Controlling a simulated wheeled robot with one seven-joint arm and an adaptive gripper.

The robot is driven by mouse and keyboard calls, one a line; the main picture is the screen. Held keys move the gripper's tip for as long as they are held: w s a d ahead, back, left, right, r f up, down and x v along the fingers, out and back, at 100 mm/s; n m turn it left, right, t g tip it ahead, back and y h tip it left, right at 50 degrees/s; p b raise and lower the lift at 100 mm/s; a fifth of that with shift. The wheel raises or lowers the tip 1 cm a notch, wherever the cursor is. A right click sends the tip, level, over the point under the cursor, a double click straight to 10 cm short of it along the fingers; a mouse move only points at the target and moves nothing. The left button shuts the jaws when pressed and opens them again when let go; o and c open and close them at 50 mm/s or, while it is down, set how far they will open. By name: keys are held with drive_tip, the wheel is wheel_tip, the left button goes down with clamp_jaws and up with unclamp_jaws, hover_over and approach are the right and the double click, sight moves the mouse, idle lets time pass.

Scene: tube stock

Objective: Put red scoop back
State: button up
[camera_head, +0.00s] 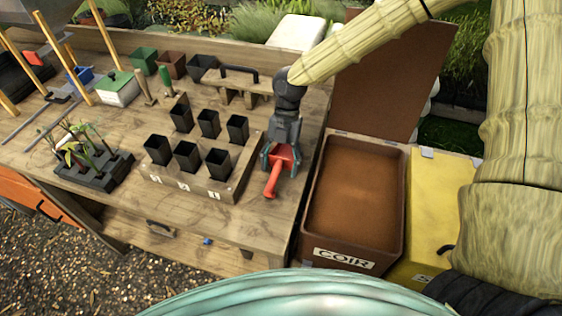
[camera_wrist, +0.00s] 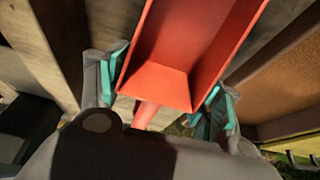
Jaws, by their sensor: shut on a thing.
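The red scoop (camera_head: 276,172) is in my gripper (camera_head: 281,158), over the right part of the wooden bench, beside the rack of black pots. Its handle points toward the front of the bench in the head view. In the wrist view the scoop (camera_wrist: 187,60) lies between the two teal-padded fingers of my gripper (camera_wrist: 165,88), which are shut on its sides. Its open bowl faces the camera and looks empty. Whether the scoop touches the bench top cannot be told.
An open bin labelled COIR (camera_head: 345,260) stands right of the bench, with a yellow bin (camera_head: 438,215) beside it. A wooden rack (camera_head: 237,185) with several black pots is left of my gripper. A seedling tray (camera_head: 108,177) and a green-lidded box (camera_head: 118,92) stand farther left.

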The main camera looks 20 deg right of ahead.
drive_tip(key=shift+f, duration=0.1)
drive_tip(key=o, duration=1.2)
drive_tip(key=shift+f, duration=0.1)
drive_tip(key=shift+c, duration=0.2)
drive_tip(key=shift+r, duration=0.35)
drive_tip(key=b+v, duration=0.2)
drive_tip(key=v, duration=1)
drive_tip(key=shift+r, duration=0.3)
